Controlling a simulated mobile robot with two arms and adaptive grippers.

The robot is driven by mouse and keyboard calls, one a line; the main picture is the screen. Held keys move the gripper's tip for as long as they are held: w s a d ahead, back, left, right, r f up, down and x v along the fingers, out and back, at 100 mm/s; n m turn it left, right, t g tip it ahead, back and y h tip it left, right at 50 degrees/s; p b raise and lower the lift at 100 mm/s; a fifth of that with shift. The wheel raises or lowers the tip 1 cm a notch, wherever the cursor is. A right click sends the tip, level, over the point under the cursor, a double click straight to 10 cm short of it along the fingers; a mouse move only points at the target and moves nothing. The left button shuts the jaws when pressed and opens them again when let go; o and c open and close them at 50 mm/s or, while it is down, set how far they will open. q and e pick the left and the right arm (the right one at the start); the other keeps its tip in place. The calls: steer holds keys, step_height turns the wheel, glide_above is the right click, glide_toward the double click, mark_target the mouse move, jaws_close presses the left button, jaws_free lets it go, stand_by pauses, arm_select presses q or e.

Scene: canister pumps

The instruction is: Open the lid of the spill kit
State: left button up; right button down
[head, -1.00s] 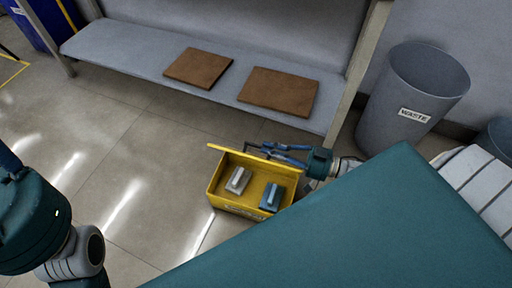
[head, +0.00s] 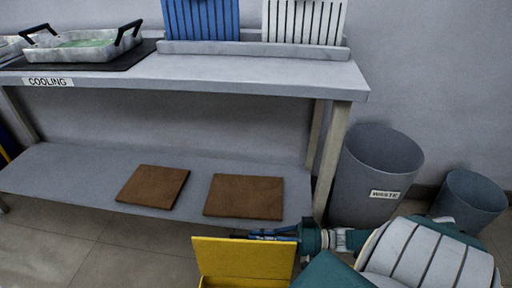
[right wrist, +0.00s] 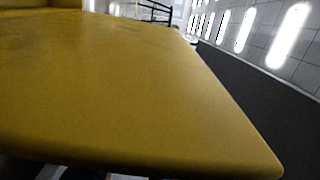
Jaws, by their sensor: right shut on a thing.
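The yellow spill kit (head: 245,283) stands on the floor at the bottom of the head view, mostly cut off by the frame. Its yellow lid (head: 240,259) stands raised at the back, its broad face toward the head camera. My right gripper (head: 258,235) reaches in from the right and is shut on the lid at its top edge. In the right wrist view the lid (right wrist: 130,90) fills most of the picture, close to the camera; the fingers are not clear there. My left gripper is out of view.
A bench with a low shelf (head: 60,175) stands behind the kit, with two brown boards (head: 245,196) on it. A waste bin (head: 375,170) and a smaller bin (head: 470,203) stand to the right. Trays and racks stand on the bench top. Floor at left is clear.

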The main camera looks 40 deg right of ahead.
steer(key=shift+w+d, duration=0.1)
steer(key=shift+w, duration=0.05)
steer(key=c, duration=1.8)
jaws_free()
steer(key=shift+c, duration=0.2)
step_height(320, 180, up, 10)
steer(key=shift+r, duration=0.15)
